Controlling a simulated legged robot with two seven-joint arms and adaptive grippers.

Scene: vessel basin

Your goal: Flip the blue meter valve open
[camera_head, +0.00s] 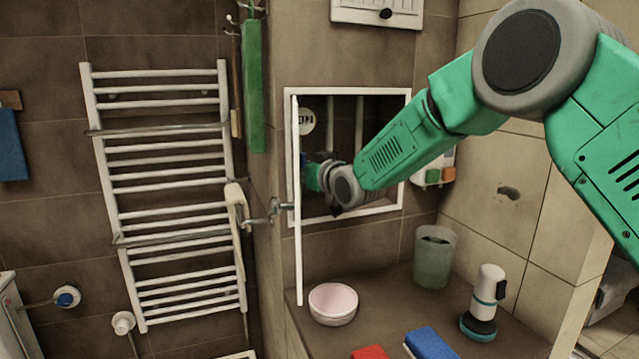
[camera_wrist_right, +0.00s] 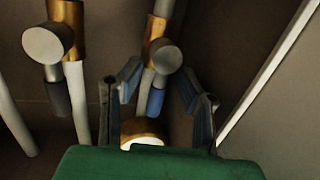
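My right arm reaches into a white-framed wall niche (camera_head: 407,105) in the head view; its gripper (camera_head: 325,175) is small and partly hidden there. In the right wrist view two vertical pipes carry brass valve bodies with round grey ends. The right valve (camera_wrist_right: 158,55) has a blue handle (camera_wrist_right: 156,102) hanging down along its pipe. My right gripper (camera_wrist_right: 159,78) is open, with one finger on each side of this handle; contact cannot be told. The left valve (camera_wrist_right: 45,42) has a dark handle (camera_wrist_right: 58,98), outside the fingers. My left gripper is not in view.
The niche's white door (camera_head: 298,240) stands open, seen edge-on. A round dial (camera_head: 305,121) shows inside the niche. Below are a counter with a pink bowl (camera_head: 333,303), a grey-green cup (camera_head: 434,257) and a white-blue bottle-like item (camera_head: 487,300). A towel rack (camera_head: 165,185) is left.

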